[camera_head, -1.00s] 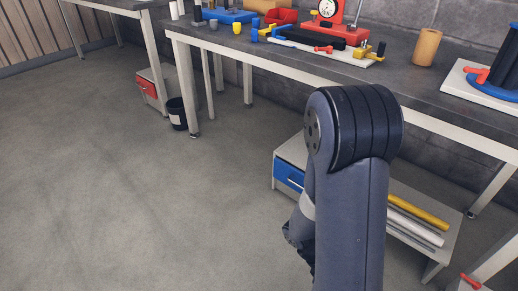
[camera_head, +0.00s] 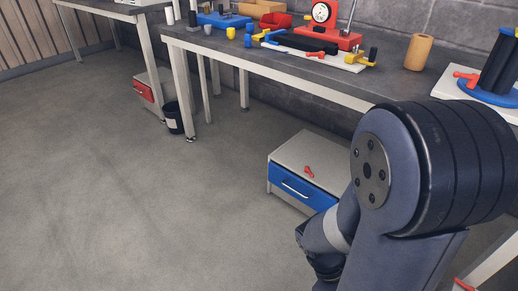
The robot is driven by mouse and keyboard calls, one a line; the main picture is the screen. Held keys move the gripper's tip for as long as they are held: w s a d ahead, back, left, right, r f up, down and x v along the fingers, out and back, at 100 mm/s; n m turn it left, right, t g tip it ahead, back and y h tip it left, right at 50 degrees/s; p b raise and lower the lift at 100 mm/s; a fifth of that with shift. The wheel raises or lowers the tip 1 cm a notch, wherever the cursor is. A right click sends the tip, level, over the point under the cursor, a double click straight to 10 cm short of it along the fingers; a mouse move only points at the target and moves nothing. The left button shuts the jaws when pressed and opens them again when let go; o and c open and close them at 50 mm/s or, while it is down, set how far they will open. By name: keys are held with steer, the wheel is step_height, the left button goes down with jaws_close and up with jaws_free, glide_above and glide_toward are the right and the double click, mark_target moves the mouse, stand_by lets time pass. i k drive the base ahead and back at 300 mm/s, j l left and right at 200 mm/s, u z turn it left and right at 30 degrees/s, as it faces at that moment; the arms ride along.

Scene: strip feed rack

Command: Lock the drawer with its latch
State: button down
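A low white cabinet (camera_head: 290,147) stands on the floor under the long bench. Its blue drawer (camera_head: 300,189) with a pale bar handle faces me and looks pushed in. A small red latch (camera_head: 309,171) lies on the cabinet's top near the front edge, above the drawer. My arm fills the right side, its dark wrist end just right of and below the drawer, covering the cabinet's right part. My gripper is not visible; it is hidden or below the picture.
The long bench (camera_head: 280,82) carries a red dial gauge stand (camera_head: 322,20), a tan cylinder (camera_head: 419,52) and several small fixtures. A second cabinet with a red drawer (camera_head: 143,90) and a dark bin (camera_head: 173,117) stand further left. The floor at left is clear.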

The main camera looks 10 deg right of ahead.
mark_target(306, 169)
steer(key=i+z, duration=0.3)
steer(key=z, duration=0.2)
steer(key=i+z, duration=0.3)
steer(key=z, duration=0.2)
steer(key=i+j+z, duration=0.15)
steer(key=i+z, duration=0.15)
steer(key=z, duration=0.2)
